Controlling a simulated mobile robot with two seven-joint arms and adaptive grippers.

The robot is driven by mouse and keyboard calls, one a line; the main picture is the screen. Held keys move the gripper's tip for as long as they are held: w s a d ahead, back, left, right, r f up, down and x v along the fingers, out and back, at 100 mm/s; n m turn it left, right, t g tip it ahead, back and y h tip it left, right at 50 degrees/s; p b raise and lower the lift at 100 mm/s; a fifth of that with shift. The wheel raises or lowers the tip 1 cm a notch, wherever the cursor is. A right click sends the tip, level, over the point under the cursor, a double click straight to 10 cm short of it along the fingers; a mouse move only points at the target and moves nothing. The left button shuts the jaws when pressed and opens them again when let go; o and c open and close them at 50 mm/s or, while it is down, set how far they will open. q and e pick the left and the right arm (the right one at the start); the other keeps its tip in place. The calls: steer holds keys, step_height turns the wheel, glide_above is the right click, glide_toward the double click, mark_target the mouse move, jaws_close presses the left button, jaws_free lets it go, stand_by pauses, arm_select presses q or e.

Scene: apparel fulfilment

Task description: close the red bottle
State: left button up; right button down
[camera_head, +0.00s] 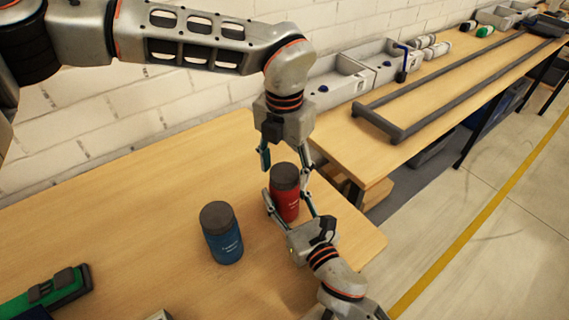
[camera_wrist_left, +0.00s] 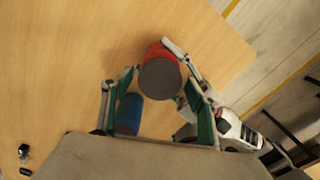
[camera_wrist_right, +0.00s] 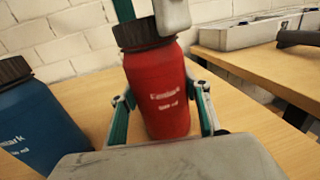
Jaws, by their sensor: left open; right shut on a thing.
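The red bottle (camera_head: 285,203) stands upright near the right part of the table, with a dark cap (camera_head: 286,176) on its top. It also shows in the right wrist view (camera_wrist_right: 163,97) and, from above, in the left wrist view (camera_wrist_left: 160,52). My right gripper (camera_head: 291,205) is shut around the bottle's body from the front. My left gripper (camera_head: 284,168) is above the bottle, pointing down, its fingers open at either side of the cap. In the right wrist view a left finger hides part of the cap. Whether the cap is fully tight cannot be told.
A blue bottle (camera_head: 222,238) with a dark cap stands to the left of the red one. A green tool-like object (camera_head: 46,292) lies at the table's left front. A second table (camera_head: 385,150) with grey bins (camera_head: 337,84) stands beyond. Bare wood lies behind the bottles.

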arm_select(q)
steer(key=c, duration=1.2)
steer(key=shift+o, duration=0.2)
steer(key=o, duration=1.3)
steer(key=shift+r, duration=0.15)
step_height(320, 180, up, 12)
